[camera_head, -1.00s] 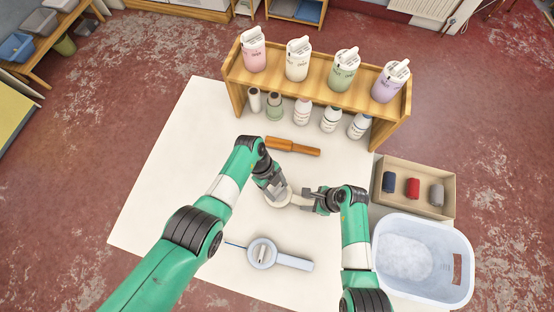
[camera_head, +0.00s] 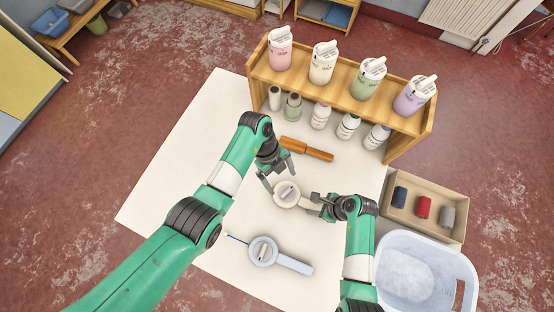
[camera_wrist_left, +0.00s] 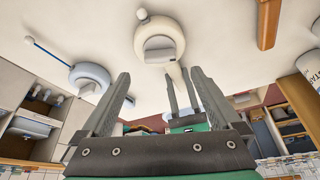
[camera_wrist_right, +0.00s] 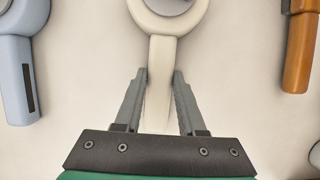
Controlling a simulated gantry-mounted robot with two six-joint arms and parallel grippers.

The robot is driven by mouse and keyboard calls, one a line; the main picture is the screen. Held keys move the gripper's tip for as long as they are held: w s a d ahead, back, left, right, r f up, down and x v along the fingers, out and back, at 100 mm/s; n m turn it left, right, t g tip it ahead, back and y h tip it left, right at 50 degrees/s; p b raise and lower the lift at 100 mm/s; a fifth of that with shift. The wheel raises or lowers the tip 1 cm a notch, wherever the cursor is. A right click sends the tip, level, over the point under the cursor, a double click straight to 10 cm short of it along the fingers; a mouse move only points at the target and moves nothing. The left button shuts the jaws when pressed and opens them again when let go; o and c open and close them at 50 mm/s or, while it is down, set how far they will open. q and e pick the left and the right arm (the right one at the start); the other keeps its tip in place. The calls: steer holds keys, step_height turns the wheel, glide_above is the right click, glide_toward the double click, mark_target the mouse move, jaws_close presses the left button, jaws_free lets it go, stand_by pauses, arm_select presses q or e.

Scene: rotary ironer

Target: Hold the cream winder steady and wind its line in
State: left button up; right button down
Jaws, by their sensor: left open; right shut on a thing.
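The cream winder (camera_head: 286,194) lies on the white table, a round body with a grey crank piece in its middle and a handle to the right. It also shows in the left wrist view (camera_wrist_left: 158,40) and the right wrist view (camera_wrist_right: 163,50). My right gripper (camera_head: 312,205) is shut on its handle; the right wrist view shows a finger on each side (camera_wrist_right: 160,85). My left gripper (camera_head: 280,182) is open and empty, just above and left of the round body. A small pale ball (camera_wrist_left: 142,14) sits by the winder's rim in the left wrist view.
A pale blue winder (camera_head: 262,251) with a blue line lies nearer the front. An orange-brown wooden tool (camera_head: 306,149) lies behind. A wooden shelf (camera_head: 342,87) of bottles, a box (camera_head: 458,227) of rolls and a white tub (camera_head: 462,272) border the table. The left side is clear.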

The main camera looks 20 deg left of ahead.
arm_select(q)
steer(key=v, duration=0.5)
steer(key=shift+a+r, duration=0.1)
steer(key=shift+a, duration=0.05)
arm_select(e)
steer(key=shift+c, duration=2.1)
jaws_free()
